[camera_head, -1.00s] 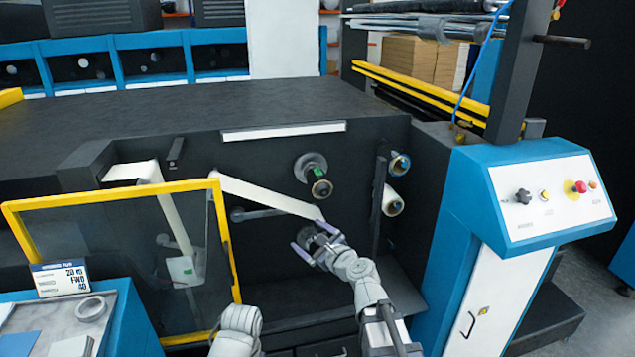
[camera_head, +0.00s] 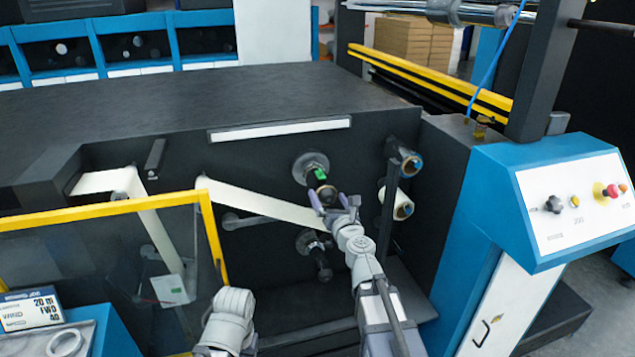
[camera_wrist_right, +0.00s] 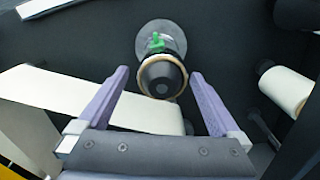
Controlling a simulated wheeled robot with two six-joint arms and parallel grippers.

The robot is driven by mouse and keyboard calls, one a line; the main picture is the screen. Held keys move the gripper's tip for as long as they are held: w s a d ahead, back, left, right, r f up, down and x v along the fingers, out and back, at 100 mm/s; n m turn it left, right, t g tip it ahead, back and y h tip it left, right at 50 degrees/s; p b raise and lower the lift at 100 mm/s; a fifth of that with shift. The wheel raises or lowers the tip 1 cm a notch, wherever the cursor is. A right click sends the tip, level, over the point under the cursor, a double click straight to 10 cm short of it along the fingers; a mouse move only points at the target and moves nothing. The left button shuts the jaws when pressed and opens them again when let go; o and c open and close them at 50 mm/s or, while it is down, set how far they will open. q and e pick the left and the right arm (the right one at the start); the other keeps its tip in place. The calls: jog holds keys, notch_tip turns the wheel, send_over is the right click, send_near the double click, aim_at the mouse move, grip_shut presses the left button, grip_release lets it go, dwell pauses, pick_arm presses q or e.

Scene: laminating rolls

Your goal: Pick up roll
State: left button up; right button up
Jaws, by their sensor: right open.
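A round dark spindle end with a thin tan ring (camera_wrist_right: 160,76) sits on the machine's upper hub, with a green piece behind it; it also shows in the head view (camera_head: 326,194). I cannot tell how much roll is on it. My right gripper (camera_head: 334,197) is open in front of this spindle. In the right wrist view, its purple fingers (camera_wrist_right: 159,76) lie left and right of the spindle end, with gaps showing. Two small rolls stick out at the right: an upper one (camera_head: 409,163) and a lower white one (camera_head: 400,205). My left gripper is out of frame.
A white web (camera_head: 262,203) runs down toward the hubs. A lower spindle (camera_head: 318,257) sits below my right gripper. A dark vertical bar (camera_head: 387,215) stands between the hubs and small rolls. A yellow-framed guard (camera_head: 212,240) is at left, a blue control console (camera_head: 540,180) at right.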

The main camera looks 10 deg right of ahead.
aim_at(322, 184)
jog(key=shift+w, duration=3.95)
jog(key=shift+c, duration=0.2)
jog(key=c, duration=1.2)
jog(key=shift+d, duration=0.15)
jog(key=shift+c, duration=0.2)
jog(key=shift+s, duration=0.1)
